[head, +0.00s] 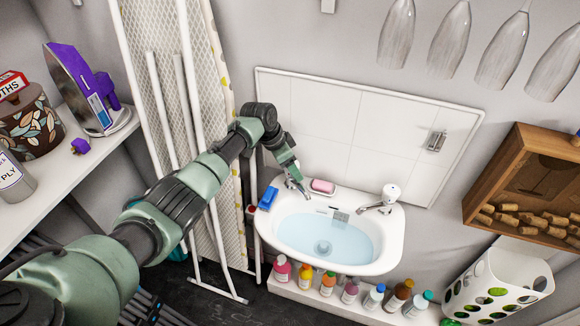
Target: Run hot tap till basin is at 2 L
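The white basin (392,246) is mounted on the wall and holds pale blue water (345,238). A small grey fitting (339,214) is on its back inner wall; any markings are too small to read. One tap (299,190) is at the basin's back left, partly hidden by my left gripper. A second tap (384,203) with a white top is at the back right. No hot or cold label is legible. My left gripper (296,179) is at the left tap, pointing down; whether its fingers are open or touch the tap is unclear. My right gripper is out of view.
Pink soap (322,186) and a blue sponge (268,197) rest on the basin rim. Several bottles (350,290) stand on a ledge below. An ironing board (160,60) leans left of the basin. A wooden cork box (530,190) hangs at right.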

